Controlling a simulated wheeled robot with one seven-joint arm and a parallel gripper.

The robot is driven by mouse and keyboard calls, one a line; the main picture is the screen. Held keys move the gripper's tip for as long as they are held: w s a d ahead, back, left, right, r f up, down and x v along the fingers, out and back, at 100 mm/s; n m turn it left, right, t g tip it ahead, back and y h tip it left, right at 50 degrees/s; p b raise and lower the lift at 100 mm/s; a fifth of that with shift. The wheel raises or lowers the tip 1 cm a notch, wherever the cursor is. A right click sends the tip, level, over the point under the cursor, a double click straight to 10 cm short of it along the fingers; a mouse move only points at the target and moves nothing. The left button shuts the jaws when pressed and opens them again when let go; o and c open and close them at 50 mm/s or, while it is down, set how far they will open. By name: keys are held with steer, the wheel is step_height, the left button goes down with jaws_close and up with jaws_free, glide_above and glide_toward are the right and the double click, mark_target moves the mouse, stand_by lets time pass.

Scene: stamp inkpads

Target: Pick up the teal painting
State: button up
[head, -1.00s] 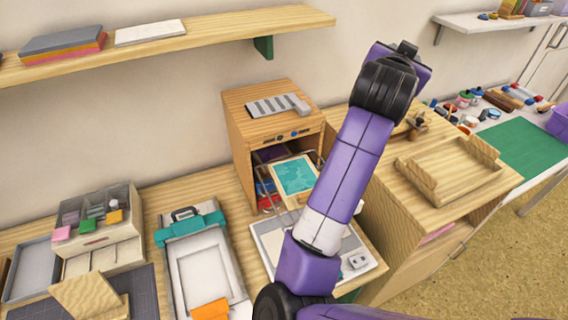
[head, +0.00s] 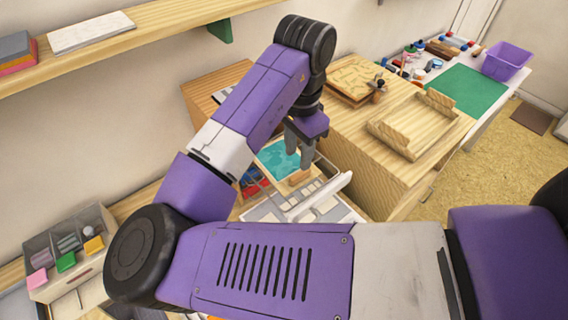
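The teal painting (head: 276,157) is a flat teal sheet with a pale border, lying on a drawer or tray below the wooden cabinet. Its right part is hidden behind my gripper (head: 299,157). My gripper points down over the painting's right side. Its two fingers look apart, with nothing seen between them. From this view I cannot tell whether the fingertips touch the painting or hover above it.
My arm crosses the middle and hides much of the bench. A wooden cabinet (head: 205,92) stands behind it. A wooden tray (head: 418,135) and a puzzle-like board (head: 362,72) sit on the right counter. A green mat (head: 466,92) and purple bin (head: 506,61) lie farther right.

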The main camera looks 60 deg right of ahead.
mark_target(300, 173)
steer(key=f, duration=0.2)
steer(key=f+p, duration=0.1)
steer(key=f, duration=0.1)
steer(key=s+f, duration=0.1)
steer(key=f, duration=0.1)
steer(key=shift+f, duration=0.2)
jaws_close()
